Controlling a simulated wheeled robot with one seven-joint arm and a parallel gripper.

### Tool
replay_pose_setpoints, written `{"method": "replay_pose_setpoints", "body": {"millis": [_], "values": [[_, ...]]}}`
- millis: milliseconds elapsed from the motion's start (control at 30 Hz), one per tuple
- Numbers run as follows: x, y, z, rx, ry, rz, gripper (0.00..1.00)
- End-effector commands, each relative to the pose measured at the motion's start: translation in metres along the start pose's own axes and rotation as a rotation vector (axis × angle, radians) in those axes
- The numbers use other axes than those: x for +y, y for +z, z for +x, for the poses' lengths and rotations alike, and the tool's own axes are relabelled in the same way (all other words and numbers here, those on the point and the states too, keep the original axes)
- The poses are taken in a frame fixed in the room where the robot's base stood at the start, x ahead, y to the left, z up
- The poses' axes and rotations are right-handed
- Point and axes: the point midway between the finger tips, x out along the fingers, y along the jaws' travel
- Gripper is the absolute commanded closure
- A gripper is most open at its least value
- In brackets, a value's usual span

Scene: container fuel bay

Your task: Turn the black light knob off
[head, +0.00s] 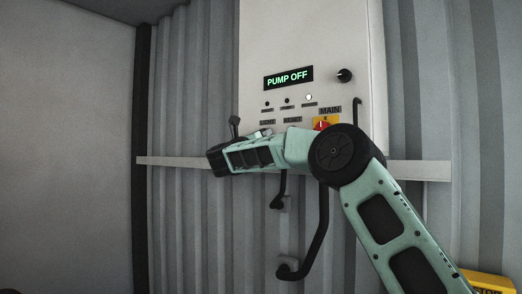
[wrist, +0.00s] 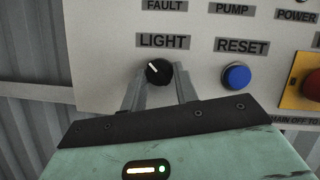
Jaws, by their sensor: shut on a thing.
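The black light knob (wrist: 158,72) sits below the LIGHT label (wrist: 163,41) on the panel. Its white pointer mark points up and to the left. My gripper (wrist: 159,82) has one finger on each side of the knob and is shut on it. In the head view, my arm hides the knob, and my gripper's fingers are hard to make out below the small LIGHT label (head: 267,122).
A blue RESET button (wrist: 237,77) is close to the right of my gripper. A red main switch on a yellow plate (wrist: 303,95) is farther right. In the head view, the panel's display (head: 288,77) reads PUMP OFF, with another black knob (head: 344,75) beside it.

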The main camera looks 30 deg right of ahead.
Motion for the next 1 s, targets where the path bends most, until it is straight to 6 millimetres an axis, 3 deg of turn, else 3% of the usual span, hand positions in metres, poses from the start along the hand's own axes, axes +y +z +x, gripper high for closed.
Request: {"method": "replay_pose_setpoints", "body": {"millis": [1000], "values": [[-0.008, 0.0039, 0.0021, 0.002, 0.277, -0.67, 0.93]]}}
